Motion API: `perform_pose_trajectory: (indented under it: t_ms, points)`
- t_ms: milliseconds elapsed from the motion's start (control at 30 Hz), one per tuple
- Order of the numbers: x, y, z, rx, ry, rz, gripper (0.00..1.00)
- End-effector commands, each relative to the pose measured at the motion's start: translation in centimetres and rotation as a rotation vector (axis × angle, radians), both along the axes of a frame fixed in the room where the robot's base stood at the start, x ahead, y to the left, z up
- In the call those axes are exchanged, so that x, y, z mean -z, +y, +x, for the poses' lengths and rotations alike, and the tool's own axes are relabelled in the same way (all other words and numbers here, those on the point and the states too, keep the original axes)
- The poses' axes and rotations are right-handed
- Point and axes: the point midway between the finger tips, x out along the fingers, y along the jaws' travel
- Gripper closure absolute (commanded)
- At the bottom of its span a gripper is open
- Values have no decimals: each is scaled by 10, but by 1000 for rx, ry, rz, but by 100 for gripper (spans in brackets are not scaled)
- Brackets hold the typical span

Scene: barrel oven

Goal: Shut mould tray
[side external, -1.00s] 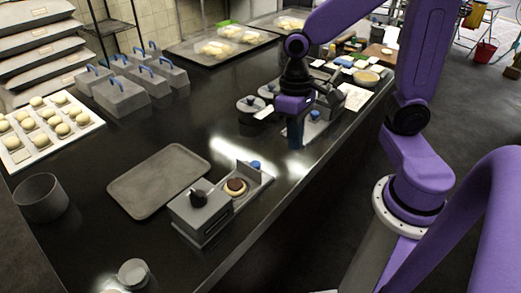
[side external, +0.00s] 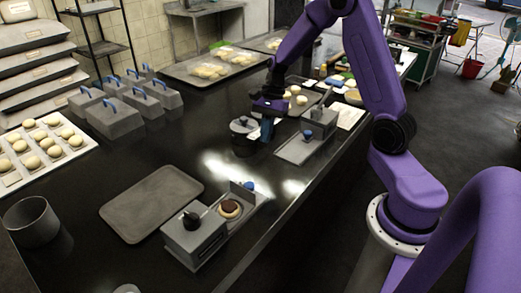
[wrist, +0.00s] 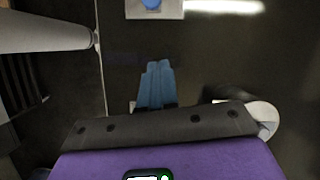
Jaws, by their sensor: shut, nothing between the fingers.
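A grey box with a dark knob (side external: 194,239) stands near the front edge, its shallow tray (side external: 255,204) pulled out to the right. A brown-topped round piece (side external: 229,209) lies in that tray, and a blue knob (side external: 249,186) is at its far end. A second grey box (side external: 319,120) stands farther back with an empty flat tray (side external: 297,152) out in front. My gripper (side external: 267,130) has blue fingers pressed together, left of the second box and above the table. In the wrist view the shut fingers (wrist: 155,85) point toward a pale plate with a blue knob (wrist: 152,4); I cannot tell which tray this is.
Dark canisters (side external: 243,138) stand close by my gripper. A flat grey tray (side external: 150,203) lies left of the near box. Several grey blocks with blue handles (side external: 112,117) and a white dough tray (side external: 40,150) stand farther left. The dark table between is clear.

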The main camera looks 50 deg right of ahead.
Motion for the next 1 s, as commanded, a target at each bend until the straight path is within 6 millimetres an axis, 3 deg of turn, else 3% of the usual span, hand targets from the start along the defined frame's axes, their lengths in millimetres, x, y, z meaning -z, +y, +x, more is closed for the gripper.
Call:
perform_pose_trajectory:
  t_ms: [500,700,1000]
  points:
    - [85,34,-9,-6,5,-1,100]
    - [84,59,-12,-6,-1,-1,100]
    - [84,73,-15,-4,-1,-1,100]
